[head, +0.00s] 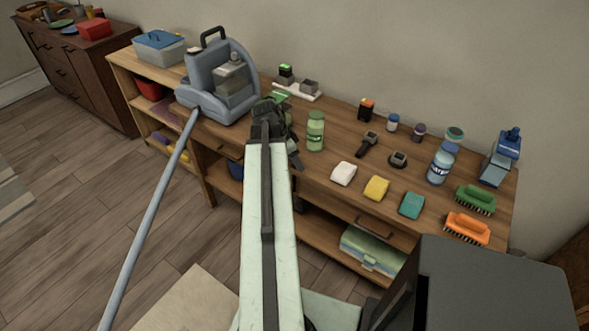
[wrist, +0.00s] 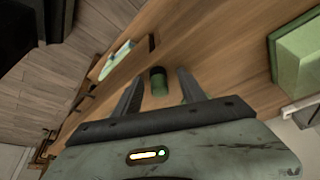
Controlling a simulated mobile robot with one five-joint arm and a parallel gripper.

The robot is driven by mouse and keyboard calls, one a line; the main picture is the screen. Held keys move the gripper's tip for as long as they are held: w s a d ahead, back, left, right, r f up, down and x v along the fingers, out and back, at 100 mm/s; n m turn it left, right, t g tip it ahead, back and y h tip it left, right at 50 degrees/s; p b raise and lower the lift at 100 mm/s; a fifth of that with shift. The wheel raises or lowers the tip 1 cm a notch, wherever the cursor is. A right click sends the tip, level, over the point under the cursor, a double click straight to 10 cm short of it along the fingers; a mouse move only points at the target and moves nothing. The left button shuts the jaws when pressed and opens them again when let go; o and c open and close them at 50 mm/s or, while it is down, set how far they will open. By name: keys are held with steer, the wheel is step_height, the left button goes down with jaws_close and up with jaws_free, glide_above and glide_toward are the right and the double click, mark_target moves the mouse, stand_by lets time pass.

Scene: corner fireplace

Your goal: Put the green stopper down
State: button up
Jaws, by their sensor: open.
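A small dark green stopper (wrist: 158,84) shows in the wrist view, resting on the wooden top of the bench (wrist: 205,45). My gripper (wrist: 160,74) is open, with one finger on each side of the stopper and a visible gap at both sides. In the head view my gripper (head: 291,147) is low over the bench top (head: 335,140), between the grey-blue machine and the green bottle (head: 315,131). The stopper cannot be made out in the head view; my arm and gripper cover that part of the bench.
The grey-blue machine (head: 220,80) stands left of my gripper, its hose (head: 150,220) running to the floor. White, yellow and teal blocks (head: 376,188) lie along the front edge. A white rack (head: 298,92) is behind. A pale green block (wrist: 300,52) is right in the wrist view.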

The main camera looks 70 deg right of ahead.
steer(key=shift+r, duration=0.1)
jaws_close()
